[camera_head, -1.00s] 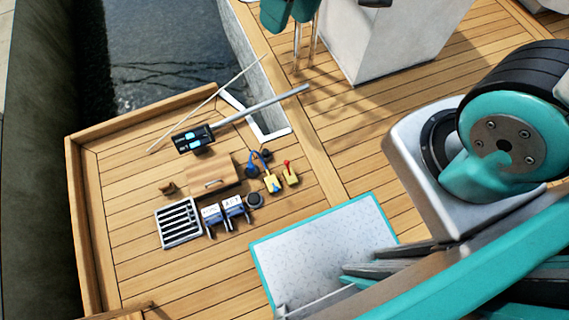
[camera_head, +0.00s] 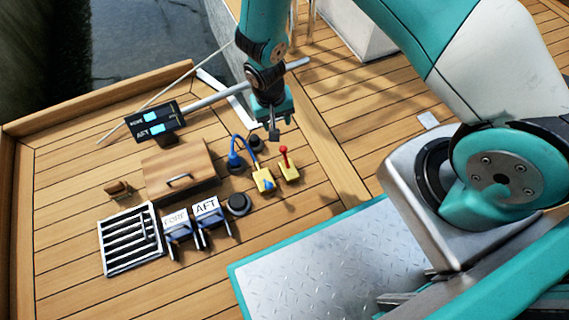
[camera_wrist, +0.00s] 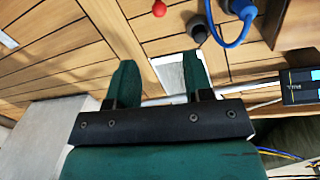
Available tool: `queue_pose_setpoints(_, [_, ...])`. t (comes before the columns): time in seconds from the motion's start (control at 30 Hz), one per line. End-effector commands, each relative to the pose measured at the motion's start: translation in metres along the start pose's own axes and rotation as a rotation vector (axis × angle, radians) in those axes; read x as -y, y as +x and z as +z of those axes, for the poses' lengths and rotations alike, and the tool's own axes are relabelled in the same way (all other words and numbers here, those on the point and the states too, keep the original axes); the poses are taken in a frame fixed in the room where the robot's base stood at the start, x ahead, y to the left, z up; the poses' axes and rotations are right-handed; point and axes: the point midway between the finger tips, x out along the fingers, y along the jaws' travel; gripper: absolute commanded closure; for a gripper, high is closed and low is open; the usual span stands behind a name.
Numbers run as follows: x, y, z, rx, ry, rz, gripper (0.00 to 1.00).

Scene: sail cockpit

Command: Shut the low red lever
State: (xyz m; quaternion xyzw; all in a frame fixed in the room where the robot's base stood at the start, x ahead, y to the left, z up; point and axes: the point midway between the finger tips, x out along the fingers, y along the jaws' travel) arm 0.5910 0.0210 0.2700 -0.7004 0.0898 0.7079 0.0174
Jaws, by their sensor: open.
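The red lever (camera_head: 284,152) is a short stalk with a round red knob, standing up from a yellow base (camera_head: 288,173) on the deck, right of a second yellow base with a blue handle (camera_head: 264,182). In the wrist view its red knob (camera_wrist: 159,8) shows at the top edge; its base is cut off there. My gripper (camera_head: 273,132) hangs above and a little behind the lever, pointing down, apart from it. In the wrist view its two green fingers (camera_wrist: 160,80) are spread with nothing between them.
A blue plug and cable (camera_head: 236,158) and a black cap (camera_head: 256,142) stand close left of the lever. Bare planks lie to the right.

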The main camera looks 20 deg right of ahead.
Motion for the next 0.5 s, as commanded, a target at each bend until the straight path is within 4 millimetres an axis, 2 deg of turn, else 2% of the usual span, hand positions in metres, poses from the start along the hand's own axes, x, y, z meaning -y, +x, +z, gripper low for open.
queue_pose_setpoints(0.03, [0.000,0.015,0.001,0.000,0.004,0.006,0.53])
queue_pose_setpoints(0.27, [-0.001,0.042,0.001,-0.002,0.009,0.013,0.53])
queue_pose_setpoints(0.5, [-0.001,0.098,0.001,-0.001,0.009,0.012,0.53])
